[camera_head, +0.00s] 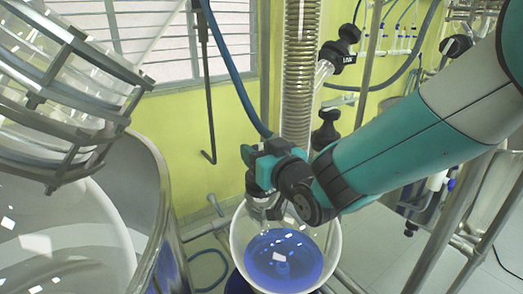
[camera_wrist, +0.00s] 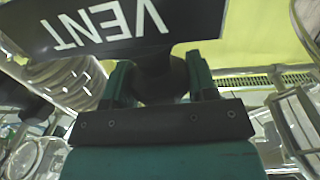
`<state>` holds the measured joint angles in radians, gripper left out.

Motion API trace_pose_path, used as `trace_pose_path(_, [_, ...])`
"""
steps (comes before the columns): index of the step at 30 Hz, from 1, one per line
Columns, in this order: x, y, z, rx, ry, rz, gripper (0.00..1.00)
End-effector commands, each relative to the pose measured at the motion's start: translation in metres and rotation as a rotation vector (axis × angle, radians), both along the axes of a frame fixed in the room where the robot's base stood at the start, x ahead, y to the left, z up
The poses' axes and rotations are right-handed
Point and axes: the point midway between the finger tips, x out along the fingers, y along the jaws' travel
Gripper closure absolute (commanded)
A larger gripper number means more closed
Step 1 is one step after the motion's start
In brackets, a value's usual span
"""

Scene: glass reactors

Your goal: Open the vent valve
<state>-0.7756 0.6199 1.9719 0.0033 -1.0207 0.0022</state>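In the wrist view, a black vent valve handle (camera_wrist: 160,75) stands between the two teal fingers of my gripper (camera_wrist: 160,85). It fills the gap and seems to touch both fingers. A black plate marked VENT (camera_wrist: 95,27) lies just beyond, its white letters upside down. In the head view, my gripper (camera_head: 262,160) is beside the lower end of the coiled glass column, above a white-rimmed vessel with blue liquid (camera_head: 284,262). There the valve is mostly hidden by the gripper, and how far it is turned cannot be told.
The coiled column (camera_head: 299,70) rises behind my gripper. A black knob (camera_head: 345,45) with a small white label and another black knob (camera_head: 325,130) stand to its right. A blue hose (camera_head: 235,70) runs down to its left. A large caged glass vessel (camera_head: 60,100) fills the left side.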

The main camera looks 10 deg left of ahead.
Motion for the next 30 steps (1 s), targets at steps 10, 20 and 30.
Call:
trace_pose_path(10, [0.0001, -0.0008, -0.0006, 0.002, 0.001, 0.008, 0.71])
trace_pose_path(20, [0.0013, -0.0014, -0.004, 0.004, -0.001, 0.096, 0.71])
trace_pose_path(30, [0.001, -0.0012, -0.0091, 0.003, -0.009, 0.28, 0.71])
